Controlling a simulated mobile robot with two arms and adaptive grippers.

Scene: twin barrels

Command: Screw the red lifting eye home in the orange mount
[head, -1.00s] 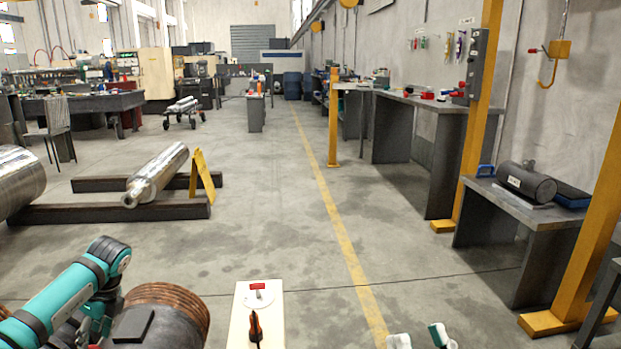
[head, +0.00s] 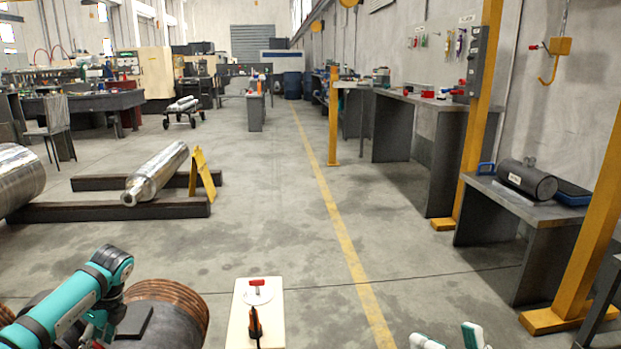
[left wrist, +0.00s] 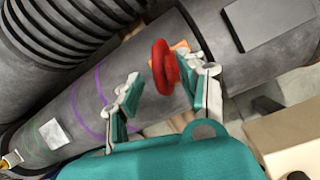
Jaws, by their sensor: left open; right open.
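The red lifting eye (left wrist: 161,66) shows in the left wrist view, against the orange mount (left wrist: 181,47) on the side of a dark grey barrel. How deep it sits in the mount is hidden. My left gripper (left wrist: 166,92) is open. Its fingers spread below the eye, which lies nearer the right finger; no grip on it shows. In the head view my left gripper is mostly hidden behind my own arm. My right gripper (head: 450,338) is open and empty at the bottom edge, away from the barrels. The eye and mount cannot be made out in the head view.
A barrel with coppery ribs (head: 170,295) stands close to my left arm. A pale stand (head: 240,325) beside it bears a red-handled item (head: 257,283) and a dark, orange-marked tool (head: 255,325). A ribbed dark barrel (left wrist: 60,40) lies alongside in the wrist view. Open floor lies ahead.

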